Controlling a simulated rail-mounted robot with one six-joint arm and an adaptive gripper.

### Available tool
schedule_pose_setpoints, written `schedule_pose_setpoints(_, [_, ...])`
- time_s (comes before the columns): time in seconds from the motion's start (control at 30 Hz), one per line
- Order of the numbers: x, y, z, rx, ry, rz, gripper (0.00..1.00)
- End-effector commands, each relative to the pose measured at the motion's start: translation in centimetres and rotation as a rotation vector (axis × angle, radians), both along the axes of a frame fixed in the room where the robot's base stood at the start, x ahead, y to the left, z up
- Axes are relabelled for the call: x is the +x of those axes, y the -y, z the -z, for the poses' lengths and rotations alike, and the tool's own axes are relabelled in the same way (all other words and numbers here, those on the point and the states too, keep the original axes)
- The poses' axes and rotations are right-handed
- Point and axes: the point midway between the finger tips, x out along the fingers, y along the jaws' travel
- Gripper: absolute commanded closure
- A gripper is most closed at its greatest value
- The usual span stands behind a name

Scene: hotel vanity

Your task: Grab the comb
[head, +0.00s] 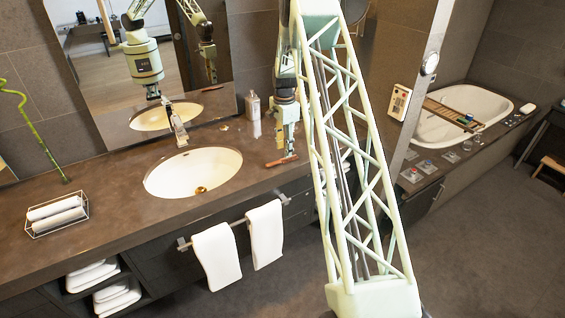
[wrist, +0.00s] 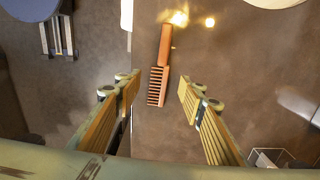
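The comb (head: 280,162) is orange-brown and lies flat on the dark counter (head: 110,190), to the right of the sink. In the wrist view the comb (wrist: 159,72) has its handle pointing up and its teeth facing left. My gripper (head: 289,152) points down over the counter at the comb's right part. In the wrist view my gripper (wrist: 159,81) is open. Its fingers show on either side of the comb's toothed part, with clear space on both sides. Nothing is held. The exact height above the comb is hard to tell.
The white sink (head: 192,172) is left of the comb. A wire basket with rolled towels (head: 57,213) sits far left. White towels (head: 217,253) hang below the front edge.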

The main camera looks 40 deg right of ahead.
Motion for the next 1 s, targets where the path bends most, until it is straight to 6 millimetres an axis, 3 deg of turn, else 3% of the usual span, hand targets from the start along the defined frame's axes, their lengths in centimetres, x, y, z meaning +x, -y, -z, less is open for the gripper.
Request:
schedule_pose_setpoints(0.57, [-0.1, 0.0, 0.8, 0.000, -0.001, 0.000, 0.64])
schedule_pose_setpoints(1.0, [-0.1, 0.2, 4.5, 0.000, -0.001, 0.000, 0.64])
